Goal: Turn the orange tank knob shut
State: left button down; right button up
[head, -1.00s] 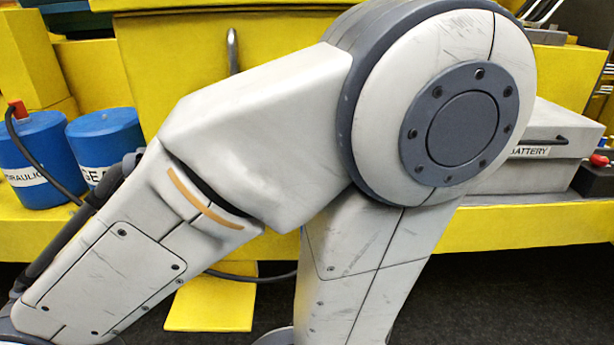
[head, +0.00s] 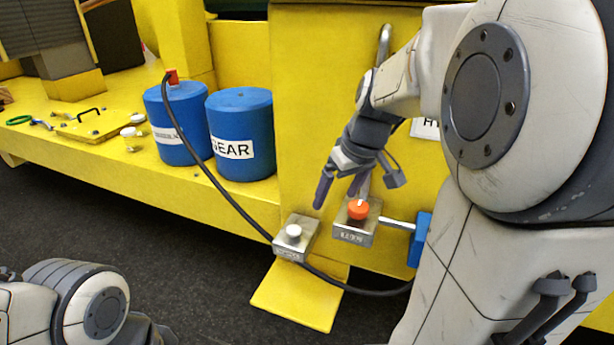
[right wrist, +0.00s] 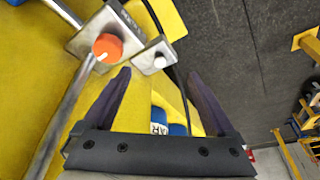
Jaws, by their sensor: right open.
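The orange tank knob (head: 358,209) sits on a grey metal valve block on the yellow machine, right of center in the head view. A pale mark runs across its top. It also shows in the right wrist view (right wrist: 107,48), upper left, beyond the left finger's tip. My right gripper (head: 338,190) is open and empty, just above and left of the knob, apart from it. Its two dark fingers (right wrist: 160,73) point toward the valve blocks in the wrist view. My left gripper is not in view; only a part of my left arm shows at lower left.
A second block with a white knob (head: 294,231) stands left of the orange one. A black hose (head: 230,200) runs past it from a blue drum (head: 180,120). A blue GEAR drum (head: 240,160) stands on the yellow ledge. A metal pipe (head: 384,45) rises behind my gripper.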

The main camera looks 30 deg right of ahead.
jog(key=m+h, duration=0.1)
send_near(359, 206)
jog(key=r, duration=0.1)
jog(key=shift+t, duration=0.3)
jog(key=x, duration=0.3)
jog(key=p+x, duration=0.1)
jog(key=x, duration=0.5)
jog(key=shift+s+f+p, duration=0.3)
jog(key=shift+f, duration=0.1)
